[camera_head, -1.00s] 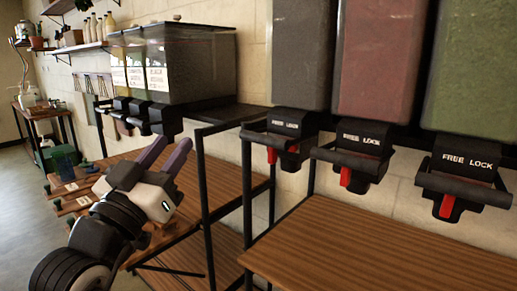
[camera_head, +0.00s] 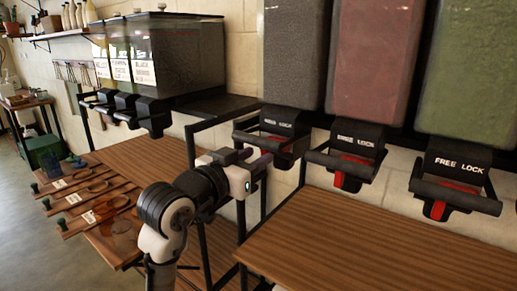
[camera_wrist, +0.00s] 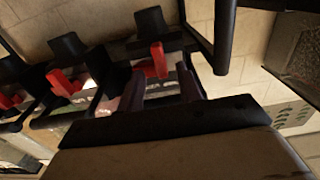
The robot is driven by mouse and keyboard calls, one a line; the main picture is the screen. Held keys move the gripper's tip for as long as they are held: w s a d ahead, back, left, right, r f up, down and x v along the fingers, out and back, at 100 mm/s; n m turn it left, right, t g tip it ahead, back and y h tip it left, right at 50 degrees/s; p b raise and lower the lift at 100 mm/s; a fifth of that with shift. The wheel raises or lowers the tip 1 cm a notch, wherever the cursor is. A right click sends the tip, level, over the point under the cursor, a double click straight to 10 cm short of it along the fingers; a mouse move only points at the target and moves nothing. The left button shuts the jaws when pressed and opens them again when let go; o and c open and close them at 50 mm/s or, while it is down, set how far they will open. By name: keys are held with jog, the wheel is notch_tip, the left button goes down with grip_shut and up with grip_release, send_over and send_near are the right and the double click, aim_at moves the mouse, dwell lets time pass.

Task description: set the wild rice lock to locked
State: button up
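A dispenser with dark grey contents (camera_head: 292,55) hangs left of a reddish one and a green one. No grain name shows on them, so I cannot confirm which is wild rice. The dark one has a black FREE LOCK housing (camera_head: 280,122); its red lever is mostly hidden behind my gripper in the head view. My gripper (camera_head: 255,160) is just below and in front of that housing. In the wrist view, my gripper (camera_wrist: 160,76) has its two dark fingers apart and empty, with a red lever (camera_wrist: 153,60) just beyond and between their tips.
The reddish (camera_head: 370,70) and green (camera_head: 465,80) dispensers have their own red levers, the middle (camera_head: 340,180) and right (camera_head: 438,208). A wooden shelf (camera_head: 350,245) lies below. Black frame posts (camera_head: 241,225) stand close to my arm. Smaller bins (camera_head: 180,60) hang at left.

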jog(key=shift+x, duration=1.1)
grip_shut()
